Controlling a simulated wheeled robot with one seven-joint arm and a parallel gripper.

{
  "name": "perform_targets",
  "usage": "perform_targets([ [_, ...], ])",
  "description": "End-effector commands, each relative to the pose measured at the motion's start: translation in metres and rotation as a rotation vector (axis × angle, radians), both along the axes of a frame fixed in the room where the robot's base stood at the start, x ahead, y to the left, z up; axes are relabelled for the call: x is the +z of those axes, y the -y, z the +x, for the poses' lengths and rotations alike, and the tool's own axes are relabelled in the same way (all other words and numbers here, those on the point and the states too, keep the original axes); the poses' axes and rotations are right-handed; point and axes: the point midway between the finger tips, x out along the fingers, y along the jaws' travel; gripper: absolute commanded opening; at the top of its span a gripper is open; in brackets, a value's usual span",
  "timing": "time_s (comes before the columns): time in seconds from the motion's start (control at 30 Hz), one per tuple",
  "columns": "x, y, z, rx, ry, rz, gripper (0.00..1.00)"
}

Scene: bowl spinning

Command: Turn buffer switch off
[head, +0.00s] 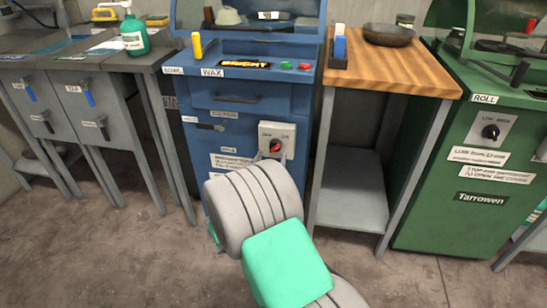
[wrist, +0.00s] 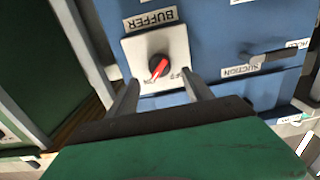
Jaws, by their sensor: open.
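The buffer switch is a pale square plate (head: 290,133) on the front of the blue machine, with a round knob and red pointer (head: 275,146). In the wrist view the plate (wrist: 177,45) sits beside a BUFFER label (wrist: 150,19). There the knob (wrist: 158,66) is dark, with its red pointer slanting toward lower left. My gripper (wrist: 160,77) is open, with one finger on each side of the knob. Contact cannot be told. Lettering on the plate is partly hidden by a finger. In the head view my arm hides most of the gripper.
The blue machine (head: 235,95) has a drawer handle and a SUCTION label (wrist: 241,71) near the switch. A wooden-topped table (head: 400,70) with a dark pan (head: 388,35) stands to the right. A green machine (head: 430,180) stands farther right, grey cabinets (head: 75,110) left.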

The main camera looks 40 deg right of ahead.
Motion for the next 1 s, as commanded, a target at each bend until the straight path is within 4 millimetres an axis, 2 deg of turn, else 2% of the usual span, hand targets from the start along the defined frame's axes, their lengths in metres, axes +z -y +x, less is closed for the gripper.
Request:
perform_targets([
  [0.1,-0.001,0.021,0.014,-0.004,-0.001,0.002,0.59],
  [0.23,0.000,0.035,0.026,-0.002,-0.001,0.002,0.59],
  [0.57,0.000,0.041,0.032,0.000,-0.002,0.001,0.59],
  [1.0,0.000,0.040,0.031,0.000,-0.003,0.002,0.23],
])
